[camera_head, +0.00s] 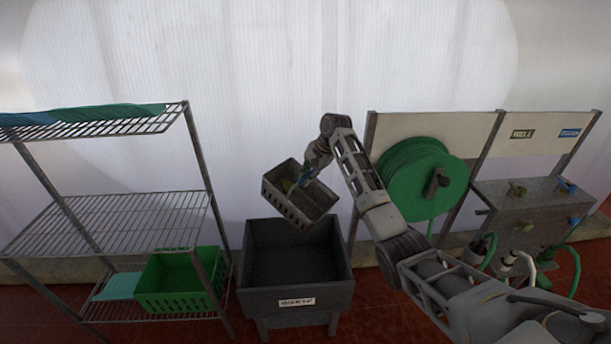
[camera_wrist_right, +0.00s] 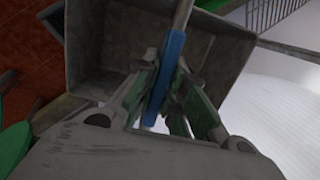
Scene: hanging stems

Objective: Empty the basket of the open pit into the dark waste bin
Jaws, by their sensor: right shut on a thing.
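A grey basket (camera_head: 294,203) hangs tilted in the air over the back part of the dark waste bin (camera_head: 297,297). My right gripper (camera_head: 308,178) is shut on the basket's handle, which has a blue grip (camera_wrist_right: 165,75) in the right wrist view. The basket's inner wall (camera_wrist_right: 110,62) fills much of that view. The waste bin stands open, with a white label on its front, and looks dark inside. The pit is not in view. My left gripper is not in view.
A wire shelf rack (camera_head: 120,222) with a green crate (camera_head: 172,300) stands left of the bin. A green hose reel (camera_head: 408,172) and a grey panel box with taps (camera_head: 535,205) stand to the right. A pale wall is behind.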

